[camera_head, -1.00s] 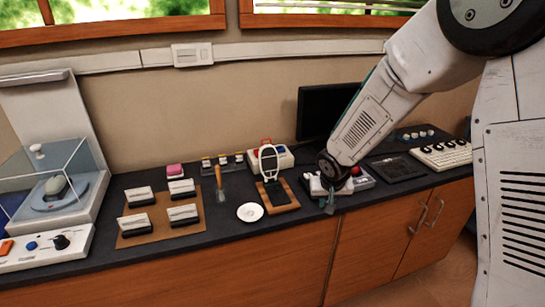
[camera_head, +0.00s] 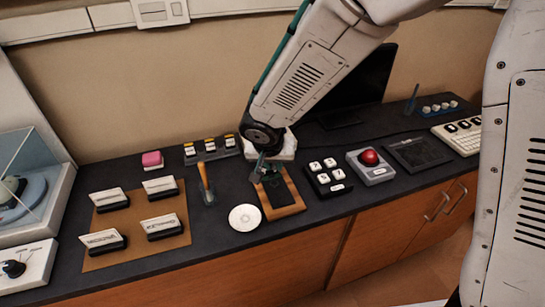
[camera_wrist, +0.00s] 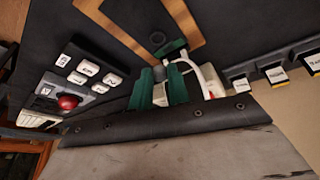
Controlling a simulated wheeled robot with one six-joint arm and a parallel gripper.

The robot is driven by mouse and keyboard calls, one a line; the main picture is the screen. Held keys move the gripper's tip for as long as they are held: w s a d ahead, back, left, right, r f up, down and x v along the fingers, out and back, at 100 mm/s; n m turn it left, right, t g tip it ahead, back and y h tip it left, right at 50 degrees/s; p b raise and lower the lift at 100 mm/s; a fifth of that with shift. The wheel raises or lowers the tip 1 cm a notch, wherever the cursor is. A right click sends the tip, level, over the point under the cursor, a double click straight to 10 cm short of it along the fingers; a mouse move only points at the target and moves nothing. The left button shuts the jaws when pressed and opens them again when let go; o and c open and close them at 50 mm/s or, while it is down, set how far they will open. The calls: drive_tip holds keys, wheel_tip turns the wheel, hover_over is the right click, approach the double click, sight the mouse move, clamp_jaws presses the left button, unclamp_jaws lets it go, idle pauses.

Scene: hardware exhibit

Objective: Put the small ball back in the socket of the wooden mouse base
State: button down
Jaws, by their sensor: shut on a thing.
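The wooden base (camera_head: 291,204), a board with a dark pad, lies on the dark counter near the middle. My gripper (camera_head: 262,174) is over its back left part, pointing down; the height of the gap is hard to judge. In the wrist view my gripper (camera_wrist: 168,48) shows green fingers brought together at their tips. A small dark grey round thing, which looks like the ball (camera_wrist: 158,38), shows at the tips, mostly hidden. The wooden rim (camera_wrist: 190,38) passes around and beside it. I cannot make out the socket.
A white dish (camera_head: 245,217) lies close left of the base. A four-key block (camera_head: 328,176) and a red trackball (camera_head: 370,158) are to the right. A white-framed thing (camera_wrist: 207,78) stands close to the fingers.

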drive_tip(key=shift+f, duration=2.35)
drive_tip(key=shift+s+f, duration=0.1)
drive_tip(key=shift+f, duration=0.25)
drive_tip(key=c, duration=0.9)
unclamp_jaws()
drive_tip(key=shift+o, duration=0.2)
wheel_tip(320, 180, up, 7)
idle(0.5)
idle(0.4)
